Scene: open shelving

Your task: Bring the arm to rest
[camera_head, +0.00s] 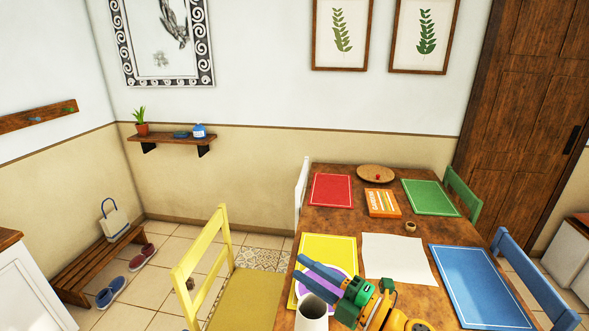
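My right gripper (301,268), with two blue fingers, a green body and a yellow wrist, reaches in from the bottom of the head view. It appears over the near left part of the wooden table (326,221). The fingers point left and stand apart, with nothing seen between them. In the picture they overlap the yellow placemat (326,246) and a white and purple plate (350,281). I cannot tell how high the gripper is above them. My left gripper is not in view.
A pale cup (312,314) stands close below the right fingers. A white sheet (398,257), a blue placemat (480,285) and an orange box (383,203) lie on the table. A yellow chair (248,297) stands left of it, a blue chair (540,283) right.

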